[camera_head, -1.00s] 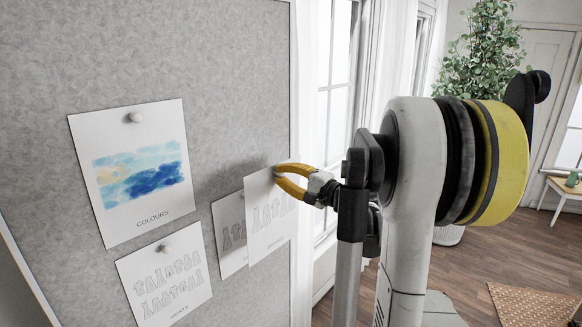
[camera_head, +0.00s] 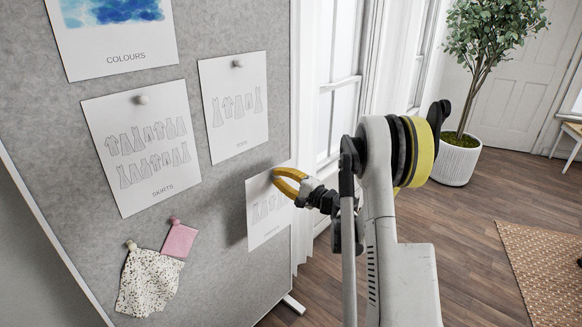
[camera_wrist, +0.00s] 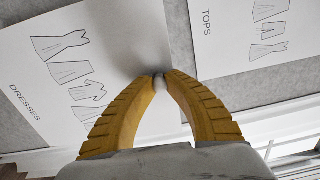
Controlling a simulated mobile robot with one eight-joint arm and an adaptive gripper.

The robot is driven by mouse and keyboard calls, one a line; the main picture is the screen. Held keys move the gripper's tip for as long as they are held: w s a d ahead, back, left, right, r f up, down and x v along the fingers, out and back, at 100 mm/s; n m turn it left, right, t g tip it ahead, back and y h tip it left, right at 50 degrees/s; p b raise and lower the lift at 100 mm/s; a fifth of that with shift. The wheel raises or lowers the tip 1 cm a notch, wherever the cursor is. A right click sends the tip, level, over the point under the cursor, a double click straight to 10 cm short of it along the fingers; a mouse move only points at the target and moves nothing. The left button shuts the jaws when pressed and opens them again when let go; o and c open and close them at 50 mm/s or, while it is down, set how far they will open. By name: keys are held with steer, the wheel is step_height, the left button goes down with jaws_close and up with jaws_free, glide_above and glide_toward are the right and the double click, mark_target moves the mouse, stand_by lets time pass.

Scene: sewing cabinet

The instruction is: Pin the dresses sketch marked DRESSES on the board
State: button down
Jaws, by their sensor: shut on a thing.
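The dresses sketch (camera_head: 262,222) is a white sheet with line drawings of dresses; its word DRESSES reads in the wrist view (camera_wrist: 62,62). My gripper (camera_head: 277,175) is shut on the sketch's pale pin at the top edge, and the yellow fingertips (camera_wrist: 159,78) meet on it. The sketch hangs upright in front of the grey board (camera_head: 215,275), near its right edge, below and right of the TOPS sheet. A shadow falls on the board left of it. I cannot tell whether the pin touches the board.
The TOPS sheet (camera_head: 236,125), SKIRTS sheet (camera_head: 142,188) and COLOURS sheet (camera_head: 120,58) are pinned on the board. A pink swatch (camera_head: 179,241) and a speckled swatch (camera_head: 148,283) hang lower left. Bare board lies between the swatches and the sketch. A window (camera_head: 343,70) stands right.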

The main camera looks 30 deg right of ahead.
mark_target(256, 170)
step_height(256, 170, down, 2)
steer(key=shift+a, duration=0.1)
steer(key=shift+p+x, duration=0.45)
steer(key=shift+x, duration=1.45)
steer(key=shift+b+x, duration=0.4)
steer(key=shift+x, duration=1.35)
steer(key=shift+w+a, duration=0.1)
steer(key=shift+w, duration=0.2)
steer(key=c, duration=1.4)
jaws_free()
